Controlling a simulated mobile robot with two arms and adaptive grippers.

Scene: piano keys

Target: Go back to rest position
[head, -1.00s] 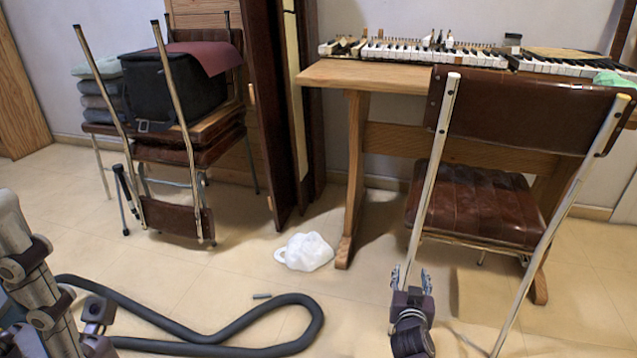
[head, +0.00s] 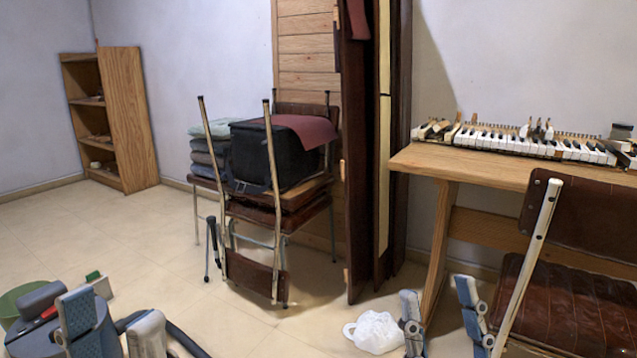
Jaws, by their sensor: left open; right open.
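My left gripper (head: 111,325) shows at the bottom left, its two grey fingertips apart and nothing between them. It appears in front of the vacuum cleaner (head: 38,335) on the floor. My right gripper (head: 441,318) shows at the bottom, right of the middle, fingers apart and empty. It appears between the crumpled white bag (head: 375,333) and the brown chair (head: 565,305). The piano keys (head: 530,143) lie on the wooden table (head: 480,172) at the right, away from both grippers. Both arms below the fingers are cut off by the frame.
Stacked chairs with a black case (head: 262,155) and folded cloths (head: 208,152) stand in the middle. A wooden shelf (head: 130,120) stands at the back left. A green bin (head: 18,302) is at the left edge. The floor (head: 110,225) between shelf and chairs is clear.

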